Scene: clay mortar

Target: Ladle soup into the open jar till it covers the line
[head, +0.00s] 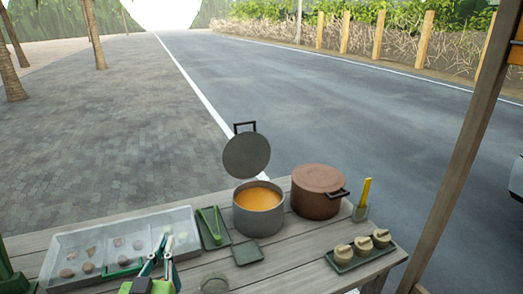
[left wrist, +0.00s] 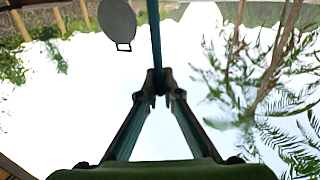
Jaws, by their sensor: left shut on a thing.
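My left gripper (head: 160,262) is in the lower left of the head view, over the near edge of the clear tray. In the left wrist view its fingers (left wrist: 158,85) are shut on a thin dark teal rod (left wrist: 155,35), which looks like a handle; its far end is out of that view. The grey pot (head: 259,222) holds orange soup (head: 258,199) and stands open, right of the gripper. Its round grey lid (head: 246,157) is raised upright behind it. A grey-green rounded thing (head: 214,284) sits at the bottom edge; I cannot tell whether it is the open jar. My right gripper is not in view.
A brown lidded pot (head: 317,200) stands right of the soup pot. A cup with a yellow handle (head: 365,190) is beyond it. Several lidded jars stand on a green tray (head: 345,268) at right. The clear tray (head: 60,245) holds small pieces. A green square (head: 247,252) lies in front.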

